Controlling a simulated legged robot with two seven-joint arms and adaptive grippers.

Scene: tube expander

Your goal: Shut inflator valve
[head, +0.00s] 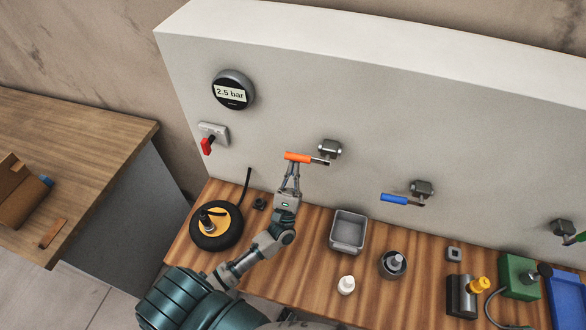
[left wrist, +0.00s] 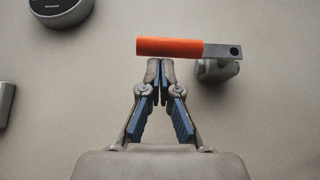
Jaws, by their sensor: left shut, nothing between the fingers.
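An orange valve handle (head: 298,157) lies level, pointing left from its metal valve body (head: 330,149) on the grey wall panel. My left gripper (head: 291,166) is just below the orange handle. In the left wrist view the orange handle (left wrist: 170,46) spans the top middle, with the valve body (left wrist: 217,70) at its right end. The left fingertips (left wrist: 160,62) are together with nothing between them, right under the handle; I cannot tell whether they touch it. A round gauge (head: 233,90) reads 2.5 bar. My right gripper is not in view.
A red switch (head: 207,145) sits below the gauge. A blue-handled valve (head: 400,199) is to the right on the panel. On the wooden bench stand a wheel (head: 216,226), a grey bin (head: 348,247) and several small items. A side table (head: 75,140) stands at left.

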